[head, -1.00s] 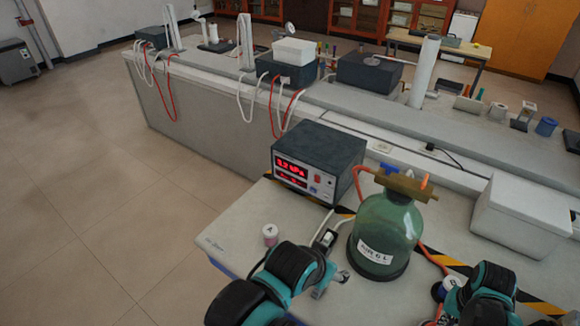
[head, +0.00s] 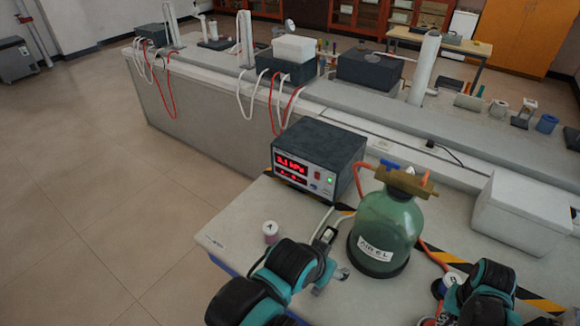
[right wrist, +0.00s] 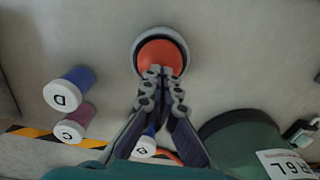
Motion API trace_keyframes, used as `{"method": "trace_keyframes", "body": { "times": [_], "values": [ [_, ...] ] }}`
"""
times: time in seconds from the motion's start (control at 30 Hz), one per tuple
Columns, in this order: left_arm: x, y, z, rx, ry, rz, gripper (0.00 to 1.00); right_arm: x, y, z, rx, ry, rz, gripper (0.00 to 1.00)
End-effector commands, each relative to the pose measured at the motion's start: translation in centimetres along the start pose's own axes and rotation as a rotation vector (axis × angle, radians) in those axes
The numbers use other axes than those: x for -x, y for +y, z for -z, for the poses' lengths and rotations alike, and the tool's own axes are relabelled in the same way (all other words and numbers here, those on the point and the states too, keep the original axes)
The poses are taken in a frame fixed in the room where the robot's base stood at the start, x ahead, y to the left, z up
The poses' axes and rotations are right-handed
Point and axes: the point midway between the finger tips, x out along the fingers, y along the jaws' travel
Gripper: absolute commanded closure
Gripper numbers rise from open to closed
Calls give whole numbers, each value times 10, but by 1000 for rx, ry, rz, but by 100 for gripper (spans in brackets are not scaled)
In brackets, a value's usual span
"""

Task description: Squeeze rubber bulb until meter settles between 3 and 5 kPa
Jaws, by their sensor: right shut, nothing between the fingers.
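The meter (head: 318,160) is a dark box with a red lit display at the left back of the near table. Its digits end in kPa but are too blurred to read surely; a small green light shows on its panel. The orange rubber bulb (right wrist: 160,54) sits in a dark ring in the right wrist view. My right gripper (right wrist: 162,72) is shut and empty, its fingertips over the bulb's near edge; contact is unclear. The green bottle (head: 388,222) with a brass top stands right of the meter. My left gripper (head: 336,256) is open left of the bottle.
A pink jar (head: 270,231) with a white lid stands at the table's left. Jars D (right wrist: 69,88) and C (right wrist: 74,122) stand left of the bulb, jar B (right wrist: 145,147) below it. A white box (head: 522,213) stands at right.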

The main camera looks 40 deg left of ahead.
Motion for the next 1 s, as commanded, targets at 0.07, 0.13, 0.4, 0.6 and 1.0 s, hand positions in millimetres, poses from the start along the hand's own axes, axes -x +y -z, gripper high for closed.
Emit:
{"method": "trace_keyframes", "body": {
  "times": [0.07,0.13,0.4,0.6,1.0],
  "values": [
    [-5,0,-3,0,0,0,33,-6,0,0,0,0,0,100],
    [-7,0,-5,0,0,0,33,-10,0,0,0,0,0,100],
    [-17,0,-12,0,0,0,33,-24,0,0,0,0,0,100],
    [-22,0,-16,0,0,0,33,-31,0,0,0,0,0,100],
    [-13,0,-9,0,0,0,33,-16,0,0,0,0,0,100]
  ]
}}
